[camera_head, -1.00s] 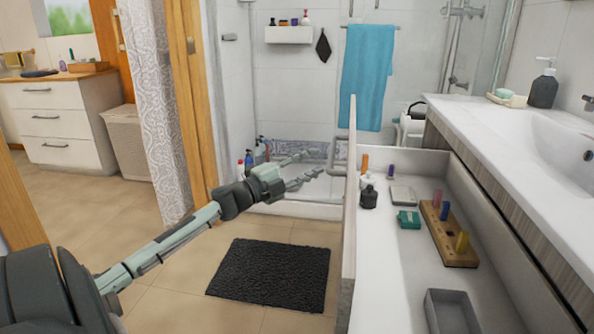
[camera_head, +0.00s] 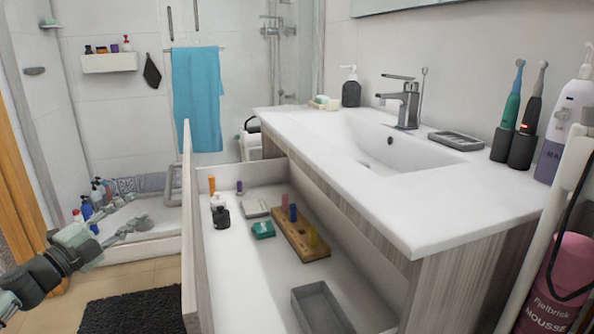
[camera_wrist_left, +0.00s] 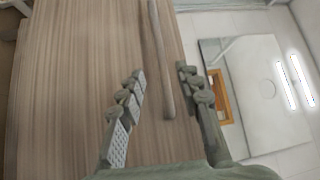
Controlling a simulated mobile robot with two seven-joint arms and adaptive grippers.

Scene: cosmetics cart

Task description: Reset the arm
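My left gripper (camera_head: 128,229) is open and empty at the lower left of the head view, outside the drawer and apart from its front panel. In the left wrist view its two fingers (camera_wrist_left: 160,95) are spread, with a wood-grain panel (camera_wrist_left: 80,60) and a bar-shaped handle (camera_wrist_left: 160,60) beyond them. Nothing is between the fingers. My right gripper does not show in either view.
The open drawer (camera_head: 250,285) holds a wooden peg block (camera_head: 300,237), a grey tray (camera_head: 322,308) and small bottles. The sink counter (camera_head: 330,150) overhangs it. A dark mat (camera_head: 135,312) lies on the floor. A blue towel (camera_head: 197,100) hangs behind.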

